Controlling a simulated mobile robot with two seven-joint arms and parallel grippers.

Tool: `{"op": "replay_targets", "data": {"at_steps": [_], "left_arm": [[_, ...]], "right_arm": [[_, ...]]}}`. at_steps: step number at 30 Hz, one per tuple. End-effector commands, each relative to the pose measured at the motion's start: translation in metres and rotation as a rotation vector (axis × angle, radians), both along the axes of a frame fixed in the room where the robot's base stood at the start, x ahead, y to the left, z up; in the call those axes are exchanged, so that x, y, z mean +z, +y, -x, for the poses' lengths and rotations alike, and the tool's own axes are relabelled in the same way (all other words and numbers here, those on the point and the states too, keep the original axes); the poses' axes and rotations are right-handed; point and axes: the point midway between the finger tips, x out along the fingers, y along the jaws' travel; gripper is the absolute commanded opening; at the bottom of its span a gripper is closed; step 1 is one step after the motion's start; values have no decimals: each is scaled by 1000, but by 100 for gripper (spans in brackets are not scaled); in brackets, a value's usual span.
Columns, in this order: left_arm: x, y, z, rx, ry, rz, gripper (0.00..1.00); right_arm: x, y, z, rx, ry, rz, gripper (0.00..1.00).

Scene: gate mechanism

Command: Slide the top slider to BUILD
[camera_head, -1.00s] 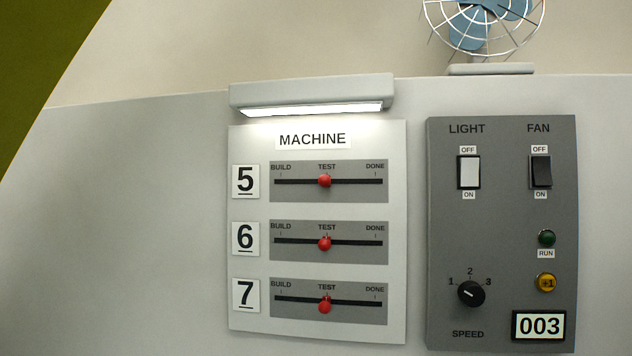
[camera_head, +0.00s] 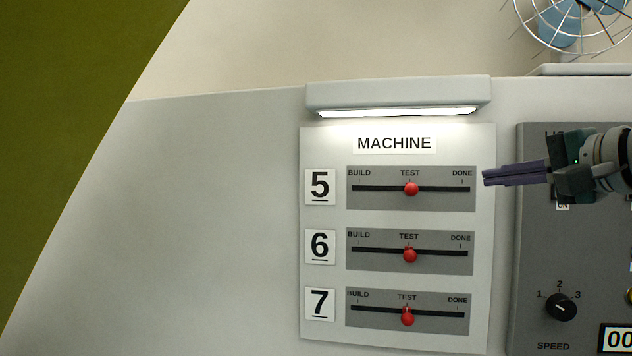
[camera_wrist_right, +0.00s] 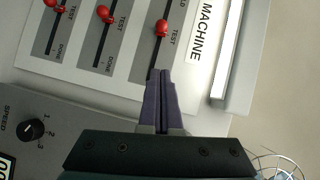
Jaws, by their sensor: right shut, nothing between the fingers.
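The top slider (camera_head: 411,188), a red knob on a dark slot in row 5, stands at TEST, the middle mark. BUILD is at the left end of its slot and DONE at the right. My right gripper (camera_head: 486,178) is shut and empty, just right of the row 5 plate at the DONE end, apart from the knob. In the right wrist view the shut fingers (camera_wrist_right: 161,74) point toward the top slider's knob (camera_wrist_right: 162,28), with a gap between. My left gripper is not in view.
The row 6 slider (camera_head: 410,255) and row 7 slider (camera_head: 408,317) also stand at TEST. A lamp housing (camera_head: 398,94) juts out above the MACHINE panel. The grey control panel (camera_head: 535,250) is on the right, partly behind my right arm. A fan (camera_head: 560,28) stands above.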

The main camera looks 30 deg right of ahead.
Motion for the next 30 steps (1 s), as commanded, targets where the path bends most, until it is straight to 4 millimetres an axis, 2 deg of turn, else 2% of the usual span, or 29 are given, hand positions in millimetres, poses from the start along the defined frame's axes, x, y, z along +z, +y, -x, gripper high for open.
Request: {"op": "replay_targets", "data": {"at_steps": [6,12,15,21,30], "left_arm": [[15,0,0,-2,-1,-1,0],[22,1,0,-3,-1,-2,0],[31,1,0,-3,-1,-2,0],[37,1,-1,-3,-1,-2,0],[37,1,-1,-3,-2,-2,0]], "right_arm": [[-3,-5,-45,4,1,-3,0],[-9,-8,-78,4,5,1,0],[-11,4,-90,4,4,1,0],[-17,15,-104,2,4,3,0],[-19,16,-107,1,4,5,0]]}}
